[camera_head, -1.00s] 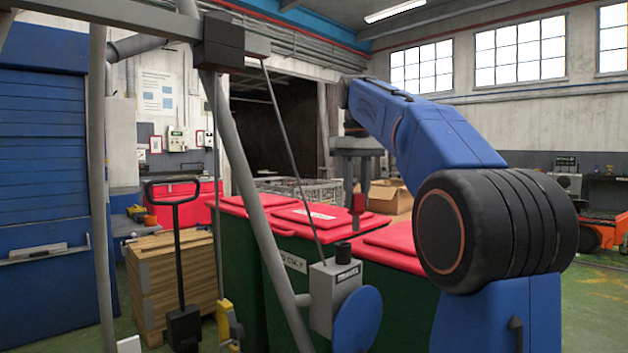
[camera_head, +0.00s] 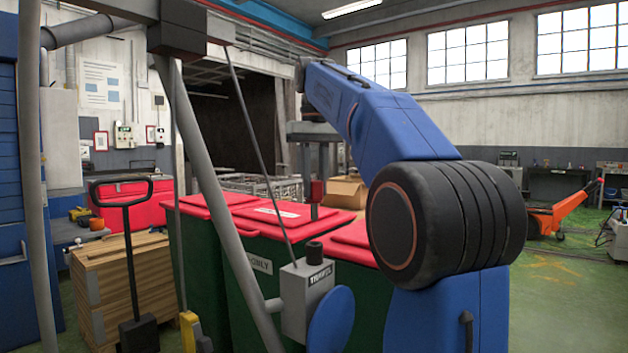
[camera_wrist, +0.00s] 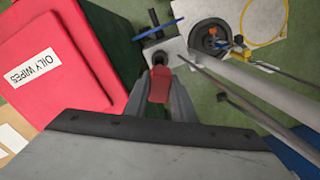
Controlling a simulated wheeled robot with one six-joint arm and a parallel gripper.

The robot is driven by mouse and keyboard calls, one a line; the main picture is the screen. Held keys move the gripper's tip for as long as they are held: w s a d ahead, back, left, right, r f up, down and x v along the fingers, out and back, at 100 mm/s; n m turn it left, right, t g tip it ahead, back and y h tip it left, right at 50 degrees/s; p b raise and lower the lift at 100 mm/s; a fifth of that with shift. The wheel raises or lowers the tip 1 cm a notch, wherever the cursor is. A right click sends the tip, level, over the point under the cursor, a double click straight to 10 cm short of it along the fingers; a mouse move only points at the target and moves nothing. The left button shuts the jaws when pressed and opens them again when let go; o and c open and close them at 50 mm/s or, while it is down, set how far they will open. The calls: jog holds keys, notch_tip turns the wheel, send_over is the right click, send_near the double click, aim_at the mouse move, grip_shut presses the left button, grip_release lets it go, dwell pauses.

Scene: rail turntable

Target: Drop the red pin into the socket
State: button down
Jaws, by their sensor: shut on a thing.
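The red pin (camera_head: 317,190) is held upright between the fingers of my gripper (camera_head: 314,180). In the wrist view the pin (camera_wrist: 160,85) shows between the two grey fingers of my gripper (camera_wrist: 160,88), which are shut on it. A grey box (camera_head: 306,290) with a lettered label carries a short black collar (camera_head: 314,252) on top, which looks like the socket. The pin is above and apart from the collar in the head view. In the wrist view the collar (camera_wrist: 160,58) shows just beyond the pin, partly covered by it; its opening is not clear.
Red-lidded green bins (camera_head: 240,285) stand behind the box; one lid (camera_wrist: 45,65) is close on the left in the wrist view. A slanted grey pole (camera_head: 215,190) and thin rod (camera_head: 258,150) are nearby. A blue disc (camera_head: 331,322) is on the box's side.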

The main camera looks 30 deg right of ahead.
aim_at(315, 202)
jog(key=shift+f, duration=2.3)
jog(key=shift+f, duration=2.8)
jog(key=c, duration=1.4)
grip_release()
jog(key=shift+r, duration=3.7)
